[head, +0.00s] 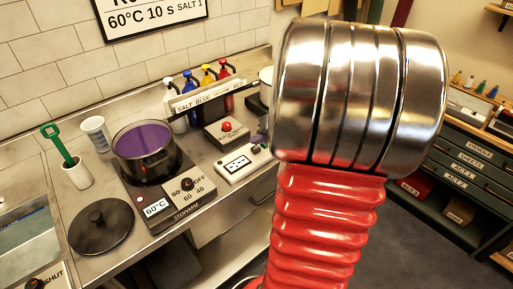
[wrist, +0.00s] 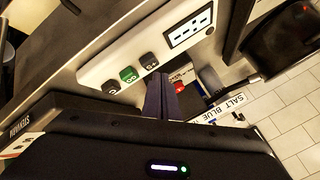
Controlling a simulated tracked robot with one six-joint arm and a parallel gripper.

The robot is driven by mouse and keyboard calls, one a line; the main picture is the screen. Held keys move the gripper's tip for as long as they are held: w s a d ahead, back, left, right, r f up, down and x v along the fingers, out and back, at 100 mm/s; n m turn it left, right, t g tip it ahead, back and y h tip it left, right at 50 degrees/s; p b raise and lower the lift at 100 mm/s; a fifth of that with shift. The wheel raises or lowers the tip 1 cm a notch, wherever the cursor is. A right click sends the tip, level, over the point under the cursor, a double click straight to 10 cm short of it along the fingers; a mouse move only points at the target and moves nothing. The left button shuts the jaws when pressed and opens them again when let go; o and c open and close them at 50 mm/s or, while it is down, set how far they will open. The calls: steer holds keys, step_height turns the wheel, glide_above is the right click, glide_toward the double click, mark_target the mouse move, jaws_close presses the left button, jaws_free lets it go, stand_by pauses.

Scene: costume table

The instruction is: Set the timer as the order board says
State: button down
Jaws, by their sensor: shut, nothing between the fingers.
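The timer (head: 243,162) is a white box on the counter, right of the hotplate. In the wrist view the timer (wrist: 172,48) shows a dark-framed display (wrist: 189,29), too small to read surely. Below it sit a green button (wrist: 129,75) between two dark buttons (wrist: 149,60) (wrist: 112,87). My gripper (wrist: 158,80) is shut and empty, its dark fingertips beside the dark button nearest the display; I cannot tell whether they touch.
A pot of purple liquid (head: 146,150) stands on the hotplate (head: 168,204), which shows 60°C. A red-button box (head: 226,131) stands behind the timer, with labelled bottles (head: 193,90) behind. A lid (head: 100,225), cup (head: 97,132) and green scoop (head: 58,144) are at left.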

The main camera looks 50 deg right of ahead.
mark_target(258, 150)
steer(key=shift+f, duration=0.85)
stand_by(1.6)
steer(key=shift+r, duration=0.95)
step_height(258, 150, up, 5)
stand_by(0.8)
steer(key=shift+a, duration=0.1)
stand_by(2.3)
